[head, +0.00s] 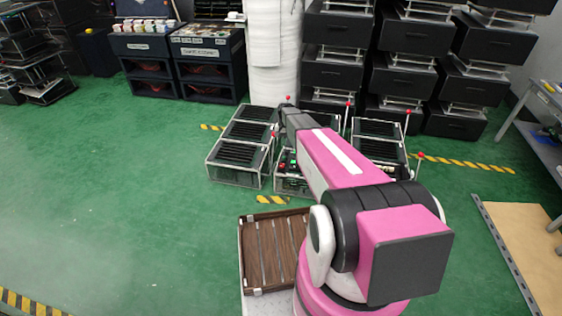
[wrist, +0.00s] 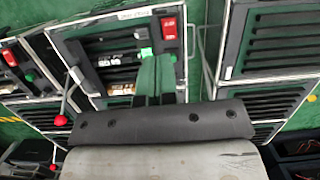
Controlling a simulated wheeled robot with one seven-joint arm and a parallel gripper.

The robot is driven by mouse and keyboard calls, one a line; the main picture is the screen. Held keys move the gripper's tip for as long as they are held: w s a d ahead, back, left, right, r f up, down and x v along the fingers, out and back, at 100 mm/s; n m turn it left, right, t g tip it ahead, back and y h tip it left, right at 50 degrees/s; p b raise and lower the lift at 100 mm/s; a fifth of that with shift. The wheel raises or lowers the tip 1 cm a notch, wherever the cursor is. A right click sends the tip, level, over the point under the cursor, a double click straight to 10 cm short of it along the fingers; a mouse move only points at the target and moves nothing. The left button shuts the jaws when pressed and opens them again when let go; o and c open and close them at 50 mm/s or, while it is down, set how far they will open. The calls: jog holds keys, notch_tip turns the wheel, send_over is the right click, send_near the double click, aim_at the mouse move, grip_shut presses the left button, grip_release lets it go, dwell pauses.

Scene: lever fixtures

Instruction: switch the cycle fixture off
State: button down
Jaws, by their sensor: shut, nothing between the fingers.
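In the wrist view, a fixture (wrist: 100,62) with a black slatted top and a clear-sided frame lies below my gripper. It carries a small label (wrist: 134,14) too blurred to read, a red switch block (wrist: 168,28) and a lit green patch (wrist: 146,51). A lever with a red ball (wrist: 61,120) stands at its left. My gripper (wrist: 157,62) is shut and empty, its fingers over this fixture's front part; contact cannot be told. In the head view my arm hides much of the middle fixture (head: 291,185). I cannot tell which fixture is the cycle one.
Similar fixtures stand close on both sides, one at left (head: 238,155) and one at right (head: 380,150), with several red-ball levers sticking up. A brown slatted tray (head: 246,262) is near my base. Black stacked units (head: 405,75) stand behind. Green floor at left is clear.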

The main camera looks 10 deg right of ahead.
send_near(281, 166)
jog(key=x, duration=0.7)
jog(key=shift+f, duration=0.3)
